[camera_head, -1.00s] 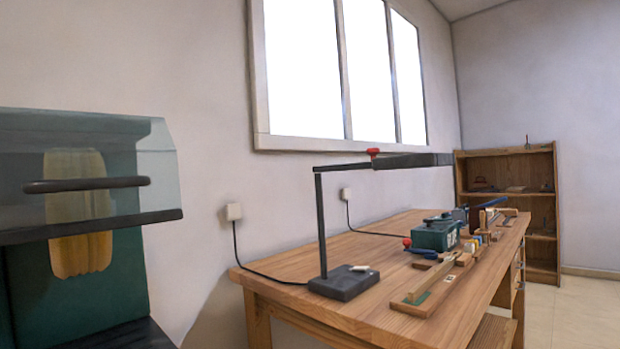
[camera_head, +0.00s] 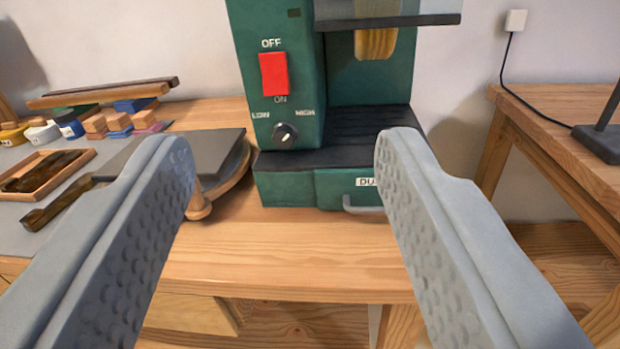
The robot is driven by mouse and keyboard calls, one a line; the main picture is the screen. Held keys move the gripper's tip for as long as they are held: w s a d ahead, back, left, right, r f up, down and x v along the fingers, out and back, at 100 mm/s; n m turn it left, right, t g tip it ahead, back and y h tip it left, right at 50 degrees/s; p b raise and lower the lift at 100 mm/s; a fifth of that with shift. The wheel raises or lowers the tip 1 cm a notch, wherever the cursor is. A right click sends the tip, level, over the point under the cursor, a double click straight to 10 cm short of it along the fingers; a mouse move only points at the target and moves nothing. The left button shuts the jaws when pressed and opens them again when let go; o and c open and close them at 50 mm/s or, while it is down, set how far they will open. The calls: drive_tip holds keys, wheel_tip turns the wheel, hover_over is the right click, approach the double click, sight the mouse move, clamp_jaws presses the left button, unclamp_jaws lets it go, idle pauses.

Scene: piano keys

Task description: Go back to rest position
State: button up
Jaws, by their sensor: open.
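My gripper (camera_head: 285,165) is open, with two grey dimpled fingers spread wide in the lower half of the view. Nothing is between the fingers. Beyond the fingertips stands a green machine (camera_head: 335,130) with a red switch (camera_head: 273,74) marked OFF and ON, a black knob (camera_head: 285,134) between LOW and HIGH, and a drawer with a grey handle (camera_head: 364,206). No piano keys can be made out for certain.
The machine stands on a wooden workbench (camera_head: 290,265). On its left are a grey plate (camera_head: 215,158), a wooden tray (camera_head: 45,172), small coloured blocks (camera_head: 95,125) and wooden strips (camera_head: 100,95). A second wooden table (camera_head: 560,145) with a dark lamp base (camera_head: 602,140) is at right.

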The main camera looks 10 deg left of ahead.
drive_tip(key=shift+r, duration=0.1)
idle(0.4)
drive_tip(key=s+d+r+h, duration=0.1)
drive_tip(key=s+d+r, duration=0.1)
drive_tip(key=s+d, duration=0.4)
drive_tip(key=s+d+r+h, duration=0.1)
drive_tip(key=s+d+r, duration=0.2)
drive_tip(key=s, duration=1.2)
drive_tip(key=d, duration=0.3)
drive_tip(key=shift+d+g, duration=0.35)
drive_tip(key=shift+g, duration=0.05)
